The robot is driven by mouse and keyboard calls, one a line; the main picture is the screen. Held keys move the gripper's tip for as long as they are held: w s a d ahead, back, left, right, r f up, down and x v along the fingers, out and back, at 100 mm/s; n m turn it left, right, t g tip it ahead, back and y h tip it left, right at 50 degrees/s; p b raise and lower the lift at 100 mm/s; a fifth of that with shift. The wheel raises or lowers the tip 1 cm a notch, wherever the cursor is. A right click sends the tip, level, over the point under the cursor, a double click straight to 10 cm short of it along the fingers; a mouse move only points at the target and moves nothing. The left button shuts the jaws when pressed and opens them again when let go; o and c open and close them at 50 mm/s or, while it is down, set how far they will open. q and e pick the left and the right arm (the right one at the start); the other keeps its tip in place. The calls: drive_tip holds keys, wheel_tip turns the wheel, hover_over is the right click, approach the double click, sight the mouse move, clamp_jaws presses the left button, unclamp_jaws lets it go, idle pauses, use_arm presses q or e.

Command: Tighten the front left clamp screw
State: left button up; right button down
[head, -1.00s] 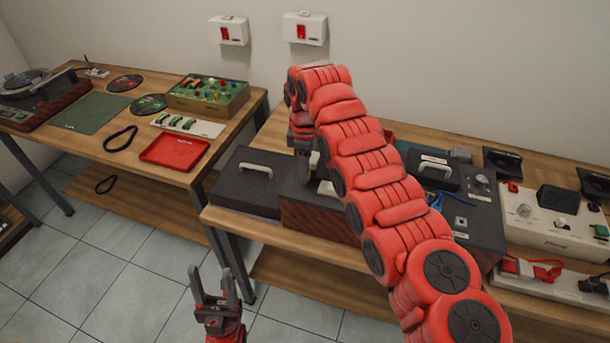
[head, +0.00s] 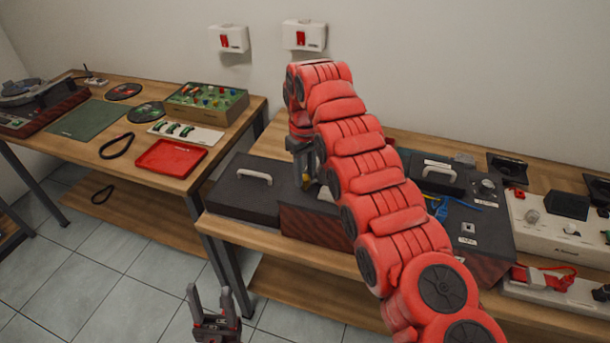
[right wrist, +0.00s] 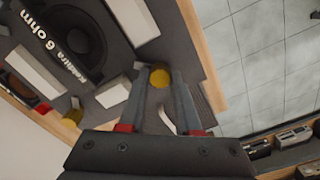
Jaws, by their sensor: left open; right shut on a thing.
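In the right wrist view, my right gripper (right wrist: 160,88) has its fingertips shut on a round yellow clamp screw (right wrist: 160,76) at the edge of a dark grey panel (right wrist: 178,45). A second yellow screw (right wrist: 72,118) sits farther left on that panel. In the head view, my right gripper (head: 306,180) points down at the dark unit with the wood-grain front (head: 312,228); my red arm hides much of that unit. I cannot tell how far the screw is turned. My left gripper (head: 212,298) is open and empty, low in front of the bench.
A black case with a handle (head: 248,198) stands just left of my right gripper. A dark device with knobs (head: 480,228) and a white device (head: 555,222) stand to the right. The left table holds a red tray (head: 172,157). The floor between is clear.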

sight(305, 178)
drive_tip(key=shift+m, duration=0.3)
drive_tip(key=c, duration=0.6)
unclamp_jaws()
wheel_tip(305, 178, up, 17)
drive_tip(key=p, duration=1.5)
drive_tip(key=shift+r+p, duration=0.2)
drive_tip(key=shift+p, duration=0.2)
drive_tip(key=shift+f, duration=0.1)
